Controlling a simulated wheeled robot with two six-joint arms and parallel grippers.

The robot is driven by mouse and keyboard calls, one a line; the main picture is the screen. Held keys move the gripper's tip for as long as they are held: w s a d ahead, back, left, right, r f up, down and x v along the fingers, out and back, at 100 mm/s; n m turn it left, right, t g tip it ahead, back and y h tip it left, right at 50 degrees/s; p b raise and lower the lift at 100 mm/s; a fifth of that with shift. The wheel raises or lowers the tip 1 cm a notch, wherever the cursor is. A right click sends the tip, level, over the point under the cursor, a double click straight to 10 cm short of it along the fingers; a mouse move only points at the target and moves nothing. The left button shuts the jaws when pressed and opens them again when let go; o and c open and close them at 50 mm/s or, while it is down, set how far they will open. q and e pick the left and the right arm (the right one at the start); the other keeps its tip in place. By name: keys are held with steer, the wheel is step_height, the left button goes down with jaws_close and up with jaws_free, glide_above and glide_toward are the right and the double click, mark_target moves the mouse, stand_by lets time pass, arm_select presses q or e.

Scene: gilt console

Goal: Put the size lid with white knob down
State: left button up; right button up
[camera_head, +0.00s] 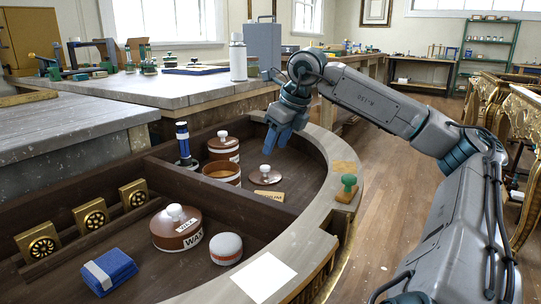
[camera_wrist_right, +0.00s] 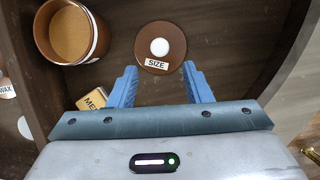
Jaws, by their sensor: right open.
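The size lid (camera_head: 265,180) is a brown disc with a white knob, lying flat, knob up, on the floor of the curved console compartment. In the right wrist view the lid (camera_wrist_right: 145,34) shows its SIZE label and lies just beyond the fingertips. My right gripper (camera_head: 286,141) is open, pointing down above and slightly right of the lid. Its two blue fingers (camera_wrist_right: 160,78) are spread with nothing between them. An open brown tin (camera_head: 220,182) stands left of the lid; the wrist view shows its tan inside (camera_wrist_right: 75,32). My left gripper is not in view.

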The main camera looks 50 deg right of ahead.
steer(key=p+v, duration=0.1)
steer(key=v, duration=0.3)
steer(key=shift+s+r, duration=0.1)
steer(key=shift+r, duration=0.25)
steer(key=shift+f, duration=0.1)
